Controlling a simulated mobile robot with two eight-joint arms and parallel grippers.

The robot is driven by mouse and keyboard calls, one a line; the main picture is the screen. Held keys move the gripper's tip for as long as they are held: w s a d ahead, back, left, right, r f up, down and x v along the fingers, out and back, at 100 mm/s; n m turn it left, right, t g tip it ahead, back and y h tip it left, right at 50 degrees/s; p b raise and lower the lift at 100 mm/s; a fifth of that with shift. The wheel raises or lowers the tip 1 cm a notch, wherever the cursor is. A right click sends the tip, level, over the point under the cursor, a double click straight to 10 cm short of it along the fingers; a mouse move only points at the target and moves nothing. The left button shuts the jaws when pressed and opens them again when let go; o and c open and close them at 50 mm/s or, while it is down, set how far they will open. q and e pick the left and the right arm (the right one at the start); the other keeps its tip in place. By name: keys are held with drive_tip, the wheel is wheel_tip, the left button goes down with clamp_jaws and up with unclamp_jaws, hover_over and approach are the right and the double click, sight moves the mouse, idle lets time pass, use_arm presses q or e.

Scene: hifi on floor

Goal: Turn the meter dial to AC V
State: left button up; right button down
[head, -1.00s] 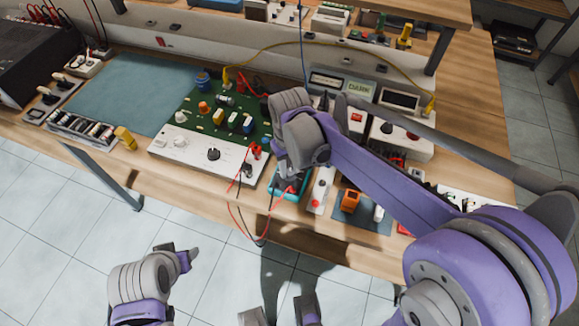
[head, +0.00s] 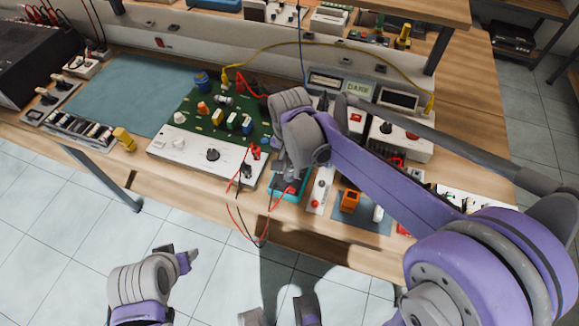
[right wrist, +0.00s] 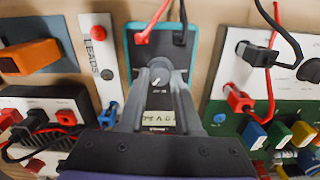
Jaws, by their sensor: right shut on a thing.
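The meter, in a teal case, lies near the bench's front edge in the head view (head: 301,188), partly under my right gripper (head: 287,178). In the right wrist view, the meter (right wrist: 192,58) shows its teal rim, a dark face and red and black plugs. My right gripper (right wrist: 160,68) is over the face, shut on the small dial (right wrist: 157,80), which is mostly hidden between the fingers. The dial's setting cannot be read. A pale display (right wrist: 158,115) shows upside down, partly covered.
A white panel with a black knob (head: 180,148) and a green circuit board (head: 215,118) stand left of the meter. A white LEADS strip (head: 321,188) is close on its right, then an orange block (head: 349,201). Red and black leads (head: 240,215) hang over the front edge.

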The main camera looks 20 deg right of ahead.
sight(290, 171)
drive_tip(key=shift+m, duration=0.6)
drive_tip(key=c, duration=0.6)
unclamp_jaws()
wheel_tip(290, 171, up, 11)
drive_tip(key=shift+p, duration=0.45)
drive_tip(key=shift+f, duration=0.1)
